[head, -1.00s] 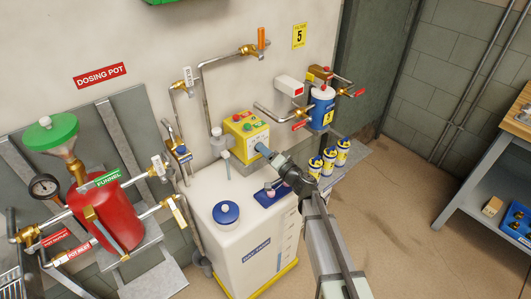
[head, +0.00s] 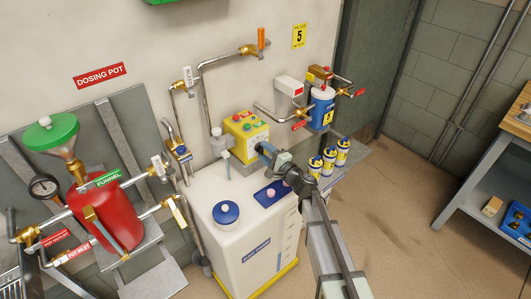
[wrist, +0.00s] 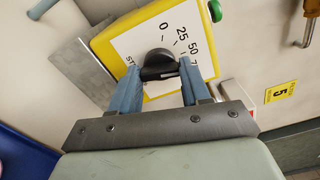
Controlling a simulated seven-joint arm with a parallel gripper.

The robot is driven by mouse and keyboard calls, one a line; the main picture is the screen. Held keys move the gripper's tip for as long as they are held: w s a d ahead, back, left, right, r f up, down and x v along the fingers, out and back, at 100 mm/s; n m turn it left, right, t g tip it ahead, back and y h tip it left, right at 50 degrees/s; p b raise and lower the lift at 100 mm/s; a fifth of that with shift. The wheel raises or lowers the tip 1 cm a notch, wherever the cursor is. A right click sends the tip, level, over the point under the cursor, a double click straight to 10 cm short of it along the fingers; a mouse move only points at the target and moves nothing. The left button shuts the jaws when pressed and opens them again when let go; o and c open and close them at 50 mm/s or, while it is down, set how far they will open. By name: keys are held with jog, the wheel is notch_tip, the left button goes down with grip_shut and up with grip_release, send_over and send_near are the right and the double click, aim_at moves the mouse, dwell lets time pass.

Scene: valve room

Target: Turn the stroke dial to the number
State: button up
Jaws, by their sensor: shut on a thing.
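The stroke dial is a black knob (wrist: 160,62) on a white scale plate (wrist: 132,45), set in a yellow pump housing (wrist: 110,42). The wrist view shows 0, 25, 50 and a partly hidden number starting with 7. My gripper (wrist: 162,82) has its two blue-grey fingers on either side of the knob and is shut on it. I cannot tell which number the knob points at.
The white tank (head: 235,200) has a blue cap (head: 226,212) and a blue tray (head: 272,193) on top, below my wrist. A yellow sign with a 5 (head: 299,36) hangs on the wall.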

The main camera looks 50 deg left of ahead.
jog(key=shift+m, duration=1.4)
jog(key=o, duration=1.1)
jog(key=shift+c, duration=0.2)
jog(key=d, duration=1.3)
jog(key=shift+d, duration=0.4)
